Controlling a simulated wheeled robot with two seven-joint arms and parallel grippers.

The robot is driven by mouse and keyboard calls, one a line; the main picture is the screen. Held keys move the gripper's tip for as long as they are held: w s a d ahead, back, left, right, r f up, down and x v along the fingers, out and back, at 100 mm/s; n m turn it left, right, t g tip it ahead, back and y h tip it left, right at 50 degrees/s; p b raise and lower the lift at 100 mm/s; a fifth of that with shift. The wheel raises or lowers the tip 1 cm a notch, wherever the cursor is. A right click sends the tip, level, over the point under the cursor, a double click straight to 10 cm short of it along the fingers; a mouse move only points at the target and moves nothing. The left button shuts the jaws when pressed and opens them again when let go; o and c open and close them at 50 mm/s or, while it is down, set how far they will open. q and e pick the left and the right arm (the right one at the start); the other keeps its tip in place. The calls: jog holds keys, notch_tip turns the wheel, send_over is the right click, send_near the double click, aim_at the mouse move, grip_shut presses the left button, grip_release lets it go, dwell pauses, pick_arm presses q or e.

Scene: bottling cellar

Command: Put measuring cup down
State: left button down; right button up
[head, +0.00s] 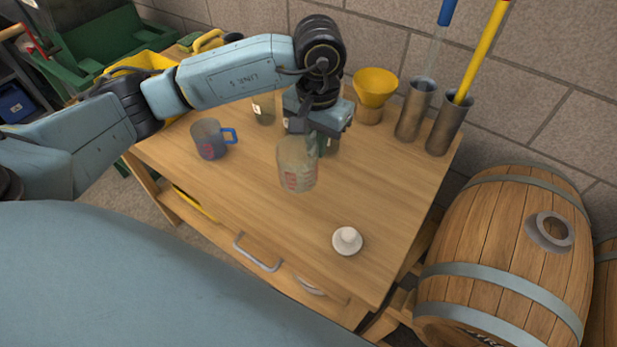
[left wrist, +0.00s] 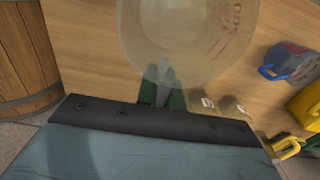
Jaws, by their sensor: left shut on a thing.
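A clear measuring cup (head: 296,166) with red markings is at the middle of the wooden table (head: 225,200). My left gripper (head: 312,142) is shut on its rim side, reaching in from behind it. The cup (left wrist: 190,35) fills the top middle of the left wrist view, with the fingers (left wrist: 162,92) at its near edge. The cup looks upright; I cannot tell whether its base touches the table. A second measuring cup, bluish with a blue handle (head: 209,140), stands to the left. My right gripper does not show.
A white knobbed stopper (head: 347,241) lies near the front right edge. A yellow funnel (head: 374,90), a small jar (head: 264,110) and two metal cylinders (head: 414,112) stand at the back. A barrel (head: 505,260) is right of the table. Bare tabletop lies around the held cup's front.

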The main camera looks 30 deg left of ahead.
pick_arm(q)
jog(key=shift+s+a+f, duration=0.2)
jog(key=shift+f, duration=0.15)
notch_tip(320, 180, down, 6)
jog(key=shift+r, duration=0.25)
notch_tip(320, 180, down, 4)
jog(key=shift+f, duration=0.2)
jog(key=shift+w+f, duration=0.1)
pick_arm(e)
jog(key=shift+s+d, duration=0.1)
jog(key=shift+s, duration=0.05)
pick_arm(q)
jog(key=shift+f+b, duration=0.15)
jog(key=shift+b, duration=0.2)
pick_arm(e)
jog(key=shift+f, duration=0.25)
pick_arm(q)
jog(key=c, duration=1.5)
grip_release()
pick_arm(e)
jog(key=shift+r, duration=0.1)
